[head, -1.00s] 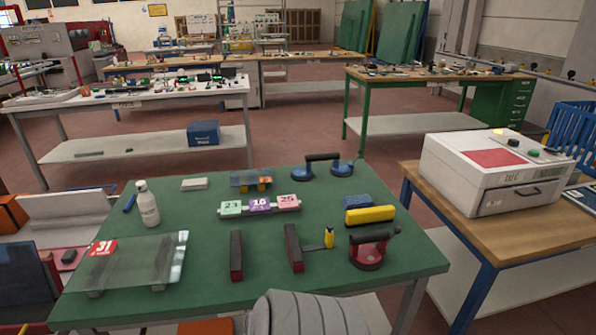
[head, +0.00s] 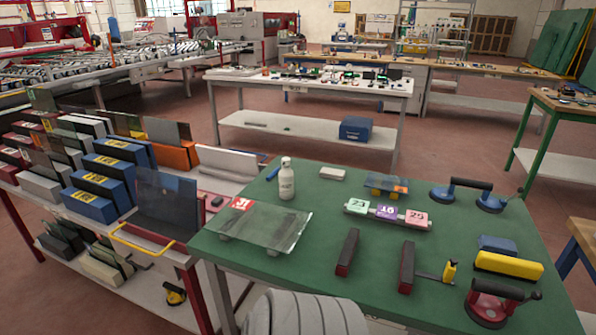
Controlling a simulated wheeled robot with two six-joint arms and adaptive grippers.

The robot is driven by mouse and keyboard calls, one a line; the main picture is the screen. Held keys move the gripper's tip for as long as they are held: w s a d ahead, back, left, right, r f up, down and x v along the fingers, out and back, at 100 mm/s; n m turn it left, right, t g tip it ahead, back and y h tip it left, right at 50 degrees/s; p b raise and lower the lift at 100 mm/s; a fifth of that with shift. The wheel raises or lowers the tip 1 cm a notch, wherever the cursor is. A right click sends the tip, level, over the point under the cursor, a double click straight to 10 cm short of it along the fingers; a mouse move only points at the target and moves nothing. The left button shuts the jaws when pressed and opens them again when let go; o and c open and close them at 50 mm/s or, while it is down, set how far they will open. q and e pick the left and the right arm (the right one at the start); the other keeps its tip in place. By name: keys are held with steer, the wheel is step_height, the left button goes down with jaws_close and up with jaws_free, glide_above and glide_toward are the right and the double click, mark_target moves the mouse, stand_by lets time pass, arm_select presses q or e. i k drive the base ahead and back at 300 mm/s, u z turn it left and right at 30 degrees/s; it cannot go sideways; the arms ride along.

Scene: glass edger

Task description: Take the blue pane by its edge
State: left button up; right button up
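A small bluish pane (head: 386,181) lies across yellow-orange supports on the green table (head: 345,265), near its far edge. A dark blue-tinted pane (head: 165,200) stands upright at the front right of the rack on the left. I cannot tell from the picture which one is the task's blue pane. A larger clear pane (head: 262,228) with a red "31" label lies raised on grey supports at the table's left. Neither of my grippers is in view.
A white bottle (head: 287,180), a row of numbered tags (head: 387,213), dark red-faced bars (head: 347,252), a yellow block (head: 508,266) and suction lifters (head: 495,303) stand on the table. The rack (head: 130,238) with a yellow handle adjoins on the left.

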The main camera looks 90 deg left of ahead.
mark_target(170, 199)
steer(key=u, duration=3.2)
